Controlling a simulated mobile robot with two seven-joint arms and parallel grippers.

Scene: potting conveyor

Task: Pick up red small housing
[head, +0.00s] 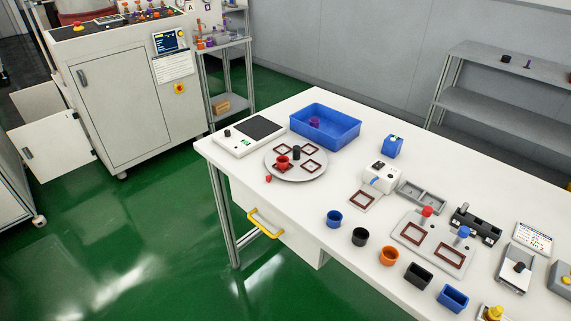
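A small red round housing (283,163) sits on the round grey plate (313,174) towards the left end of the white table (340,228). It stands at the left part of the plate, by one of the dark red square frames. A dark piece (296,152) stands close to it on the plate. A smaller red piece (268,178) lies by the plate's left edge. Neither of my grippers shows in the head view.
A blue bin (347,135) with a purple piece stands behind the plate, and a scale (240,143) stands to its left. Blue (334,219), black (360,237) and orange (389,256) cups line the front edge. Fixtures crowd the table's right side.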

